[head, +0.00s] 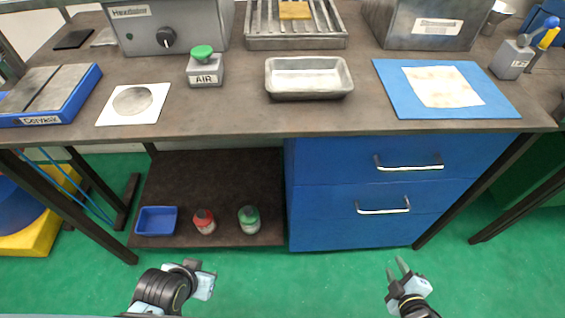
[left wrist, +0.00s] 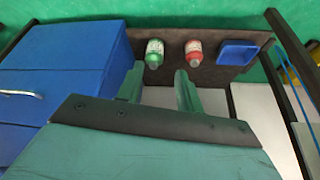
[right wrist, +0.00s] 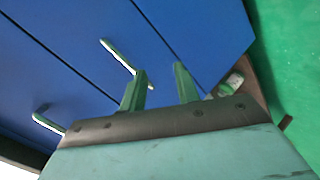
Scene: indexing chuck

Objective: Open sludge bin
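No label naming a sludge bin is legible. A blue cabinet (head: 310,200) under the bench has two stacked drawers, an upper one (head: 330,165) and a lower one (head: 320,222). Both look shut. The upper drawer has a metal bar handle (head: 408,167), the lower one a similar handle (head: 383,211). In the right wrist view the handles show at the left and centre (right wrist: 125,63). My right gripper (head: 396,268) is open and empty, apart from the cabinet, below the lower handle. My left gripper (left wrist: 158,85) is open and empty, before the lower shelf.
The lower shelf (head: 225,180) holds a blue tray (head: 156,220), a red-topped jar (head: 204,221) and a green-topped jar (head: 249,219). The bench top (head: 230,115) carries a metal pan (head: 308,78) and a blue mat (head: 500,105). The green floor before the cabinet is clear.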

